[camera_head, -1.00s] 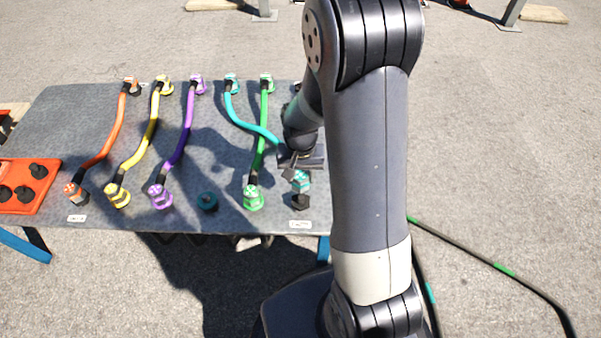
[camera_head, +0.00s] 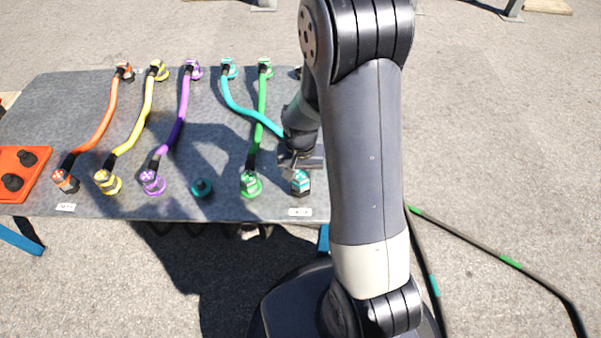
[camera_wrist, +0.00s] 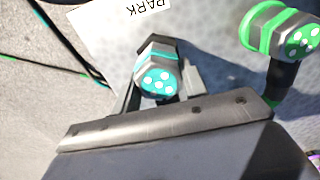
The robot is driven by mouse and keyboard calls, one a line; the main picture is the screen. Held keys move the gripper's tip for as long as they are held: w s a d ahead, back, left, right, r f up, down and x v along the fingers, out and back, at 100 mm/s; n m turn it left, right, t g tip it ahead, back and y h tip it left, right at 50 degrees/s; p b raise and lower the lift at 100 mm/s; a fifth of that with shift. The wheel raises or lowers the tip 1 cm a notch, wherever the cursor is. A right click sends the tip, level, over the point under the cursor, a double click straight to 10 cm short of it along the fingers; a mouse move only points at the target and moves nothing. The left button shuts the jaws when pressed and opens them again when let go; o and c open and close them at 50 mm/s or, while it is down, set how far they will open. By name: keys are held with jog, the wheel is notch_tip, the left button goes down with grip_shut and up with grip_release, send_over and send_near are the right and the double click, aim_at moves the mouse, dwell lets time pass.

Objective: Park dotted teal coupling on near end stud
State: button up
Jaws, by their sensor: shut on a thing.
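The dotted teal coupling (camera_head: 300,184) is at the near right of the grey board, by a small label. In the wrist view its teal face with white dots (camera_wrist: 158,83) points toward the camera. My gripper (camera_head: 298,168) is shut on it, with one finger on each side. The near end stud is hidden under the coupling, which sits low over its place. I cannot tell whether it is fully seated. The teal cable (camera_head: 247,114) runs from the coupling, behind my arm, to a far teal coupling (camera_head: 229,69).
A green coupling (camera_head: 251,184) stands close to the left, its cable rising beside my gripper. A bare teal stud (camera_head: 202,188) is further left, then purple, yellow and orange couplings. A white PARK label (camera_wrist: 140,12) lies beside the held coupling. An orange tray (camera_head: 22,172) is at far left.

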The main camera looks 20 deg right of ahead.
jog(key=shift+f+b, duration=0.35)
jog(key=shift+f, duration=0.15)
jog(key=o, duration=1.2)
jog(key=shift+r, duration=0.1)
notch_tip(320, 180, up, 11)
jog(key=p, duration=0.3)
